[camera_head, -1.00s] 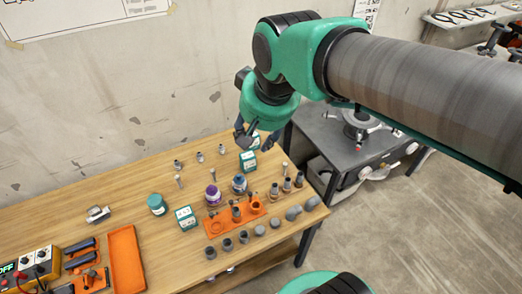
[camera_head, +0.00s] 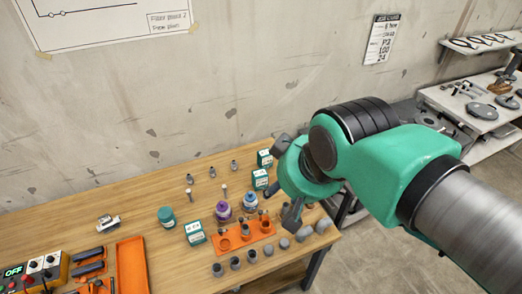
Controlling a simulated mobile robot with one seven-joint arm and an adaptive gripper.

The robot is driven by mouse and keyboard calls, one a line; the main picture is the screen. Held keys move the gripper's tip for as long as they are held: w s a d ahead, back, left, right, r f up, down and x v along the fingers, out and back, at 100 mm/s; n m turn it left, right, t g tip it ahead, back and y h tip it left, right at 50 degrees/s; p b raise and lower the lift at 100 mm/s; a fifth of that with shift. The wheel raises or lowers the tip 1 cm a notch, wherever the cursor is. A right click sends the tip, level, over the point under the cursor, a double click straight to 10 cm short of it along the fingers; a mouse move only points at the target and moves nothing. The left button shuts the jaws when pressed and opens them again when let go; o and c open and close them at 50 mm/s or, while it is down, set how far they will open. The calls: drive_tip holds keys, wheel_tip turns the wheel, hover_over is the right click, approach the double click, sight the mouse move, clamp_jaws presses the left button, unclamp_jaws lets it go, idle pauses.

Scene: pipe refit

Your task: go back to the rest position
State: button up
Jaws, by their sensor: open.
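My gripper (camera_head: 291,217) hangs at the end of my green and grey arm, over the right part of the wooden table (camera_head: 80,222). Its dark fingers point down and are only partly seen; they hold nothing that I can see. Below and to the left of it is an orange fixture (camera_head: 228,241) with dark pipe fittings in it. A purple-ringed jar (camera_head: 223,211) and a blue-ringed jar (camera_head: 250,202) stand just behind the fixture. My wrist and gripper hide part of the table's right end.
Several grey fittings (camera_head: 235,263) stand along the table's front edge. White and green boxes (camera_head: 195,233) and a teal jar (camera_head: 166,217) stand further left. An orange tray (camera_head: 131,266) lies at the left. A shelf bench (camera_head: 470,115) stands at the right. The table's back left is mostly clear.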

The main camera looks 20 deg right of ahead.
wheel_tip(320, 180, down, 4)
drive_tip(key=b, duration=0.4)
drive_tip(key=shift+f, duration=0.25)
